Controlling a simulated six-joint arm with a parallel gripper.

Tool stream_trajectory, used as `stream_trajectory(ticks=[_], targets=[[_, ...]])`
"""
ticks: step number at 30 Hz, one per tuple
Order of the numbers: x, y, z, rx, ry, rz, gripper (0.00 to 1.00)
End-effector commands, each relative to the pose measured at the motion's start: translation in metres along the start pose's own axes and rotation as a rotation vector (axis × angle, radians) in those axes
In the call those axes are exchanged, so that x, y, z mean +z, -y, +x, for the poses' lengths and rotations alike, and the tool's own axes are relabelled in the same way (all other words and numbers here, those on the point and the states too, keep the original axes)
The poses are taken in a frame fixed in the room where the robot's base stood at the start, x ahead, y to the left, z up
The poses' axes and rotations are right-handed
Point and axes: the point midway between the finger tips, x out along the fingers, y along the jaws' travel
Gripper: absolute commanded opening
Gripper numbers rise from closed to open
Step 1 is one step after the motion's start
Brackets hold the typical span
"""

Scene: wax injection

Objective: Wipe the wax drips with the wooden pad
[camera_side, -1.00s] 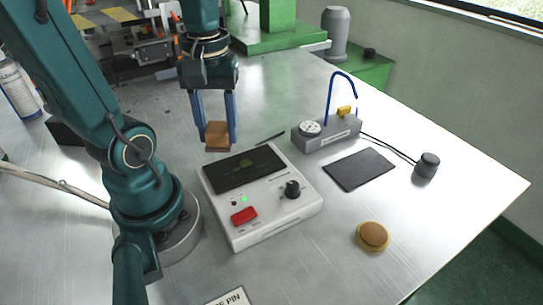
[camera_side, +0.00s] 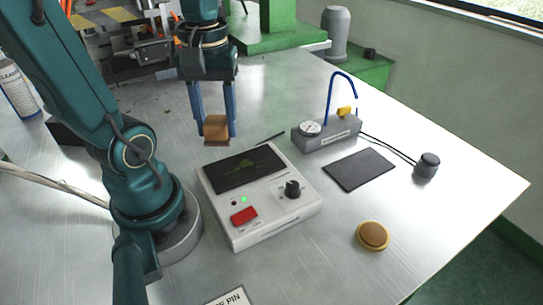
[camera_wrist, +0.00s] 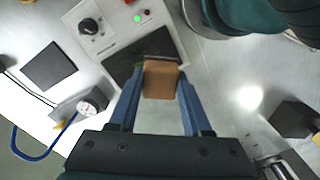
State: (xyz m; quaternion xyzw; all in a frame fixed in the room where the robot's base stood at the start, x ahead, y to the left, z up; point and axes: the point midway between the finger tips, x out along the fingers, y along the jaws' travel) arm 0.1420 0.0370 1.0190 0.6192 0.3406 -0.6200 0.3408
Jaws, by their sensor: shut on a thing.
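My gripper (camera_side: 217,124) is shut on the wooden pad (camera_side: 217,132), a brown block with a darker underside, between its two blue fingers. The pad hangs behind the white control box, and whether it touches the table is hard to tell. In the wrist view, the pad (camera_wrist: 161,82) sits between the fingertips and overlaps the edge of the box's dark screen. Small dark green specks (camera_side: 165,110) lie on the metal table left of the gripper; they may be the wax drips, but are too small to be sure.
The white control box (camera_side: 280,212) stands in front of the gripper. A grey gauge block (camera_side: 330,138) with a blue hook, a dark mat (camera_side: 359,169), a black knob (camera_side: 427,166) and a round yellow-brown disc (camera_side: 373,236) lie to the right. The table left of the gripper is mostly clear.

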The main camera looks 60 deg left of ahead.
Motion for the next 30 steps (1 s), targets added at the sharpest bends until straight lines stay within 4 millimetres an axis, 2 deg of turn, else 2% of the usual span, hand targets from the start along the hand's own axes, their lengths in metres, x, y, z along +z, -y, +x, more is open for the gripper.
stream_trajectory(ticks=[11, 30], targets=[[0.001, 0.0, 0.02, -0.002, 0.004, 0.0, 0.0], [0.001, 0.0, 0.082, -0.007, 0.01, 0.0, 0.0]])
